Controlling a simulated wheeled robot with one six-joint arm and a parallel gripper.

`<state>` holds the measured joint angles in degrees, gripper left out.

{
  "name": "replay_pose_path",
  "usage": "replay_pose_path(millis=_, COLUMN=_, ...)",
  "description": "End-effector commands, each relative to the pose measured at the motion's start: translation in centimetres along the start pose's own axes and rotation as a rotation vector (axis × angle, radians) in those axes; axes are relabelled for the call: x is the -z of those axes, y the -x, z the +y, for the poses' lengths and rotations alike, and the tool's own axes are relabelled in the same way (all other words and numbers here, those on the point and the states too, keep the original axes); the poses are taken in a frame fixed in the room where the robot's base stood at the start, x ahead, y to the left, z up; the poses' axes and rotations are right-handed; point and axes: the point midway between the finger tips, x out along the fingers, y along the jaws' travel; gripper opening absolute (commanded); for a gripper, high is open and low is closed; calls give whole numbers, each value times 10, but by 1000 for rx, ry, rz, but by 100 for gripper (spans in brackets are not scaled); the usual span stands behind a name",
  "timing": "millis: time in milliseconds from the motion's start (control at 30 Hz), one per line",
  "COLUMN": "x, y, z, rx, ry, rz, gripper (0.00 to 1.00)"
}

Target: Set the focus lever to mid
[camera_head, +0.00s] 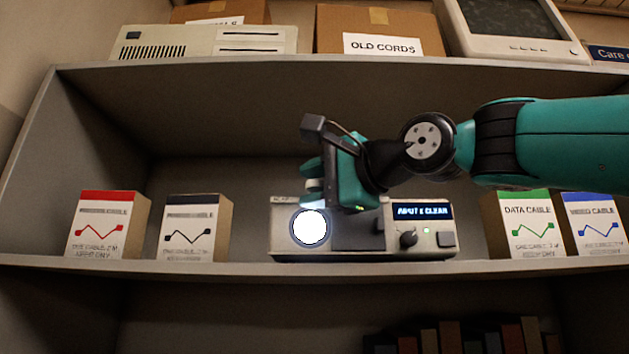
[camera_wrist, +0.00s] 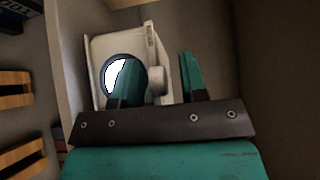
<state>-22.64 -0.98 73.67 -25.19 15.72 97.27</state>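A beige projector-like device (camera_head: 350,245) stands on the shelf, with a bright round lens (camera_head: 309,227) at its left front. A small display, a dark knob (camera_head: 408,238) and a green light are at its right. In the wrist view the device (camera_wrist: 103,50) shows a pale rounded lever (camera_wrist: 157,82) at a slot beside the lens (camera_wrist: 116,75). My gripper (camera_wrist: 160,80) has its two teal fingers apart, one on each side of the lever; I cannot tell whether either touches it. In the head view my gripper (camera_head: 318,180) is over the device and hides part of its top.
Two cable boxes, red-topped (camera_head: 98,230) and black-topped (camera_head: 190,232), stand to the left. Green-topped (camera_head: 532,230) and blue-topped (camera_head: 594,228) boxes stand to the right. The upper shelf (camera_head: 250,68) runs above my arm. Free shelf lies between the black-topped box and the device.

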Motion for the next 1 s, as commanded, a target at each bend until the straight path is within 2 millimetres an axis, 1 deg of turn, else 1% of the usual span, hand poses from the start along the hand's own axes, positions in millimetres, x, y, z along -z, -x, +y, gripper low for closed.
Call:
replay_pose_path(millis=133, x=0, y=0, z=0, rx=0, ry=0, rz=0, gripper=39)
replay_pose_path(millis=167, x=0, y=0, z=0, rx=0, ry=0, rz=0, gripper=37)
replay_pose_path(millis=200, x=0, y=0, z=0, rx=0, ry=0, rz=0, gripper=28)
replay_pose_path(millis=267, x=0, y=0, z=0, rx=0, ry=0, rz=0, gripper=14)
replay_pose_path(millis=300, x=0, y=0, z=0, rx=0, ry=0, rz=0, gripper=5)
replay_pose_path(millis=333, x=0, y=0, z=0, rx=0, ry=0, rz=0, gripper=0)
replay_pose_path(millis=500, x=0, y=0, z=0, rx=-1, ry=0, rz=0, gripper=0)
replay_pose_path(millis=633, x=-6, y=-6, z=0, rx=-1, ry=0, rz=-3, gripper=0)
replay_pose_path(millis=833, x=-6, y=-6, z=0, rx=0, ry=0, rz=-4, gripper=0)
replay_pose_path(millis=867, x=-6, y=-6, z=0, rx=0, ry=0, rz=-4, gripper=18)
replay_pose_path(millis=900, x=-6, y=-6, z=0, rx=0, ry=0, rz=-4, gripper=27)
replay_pose_path(millis=967, x=-6, y=-6, z=0, rx=0, ry=0, rz=-3, gripper=39)
replay_pose_path(millis=1000, x=-6, y=-6, z=0, rx=0, ry=0, rz=-3, gripper=39)
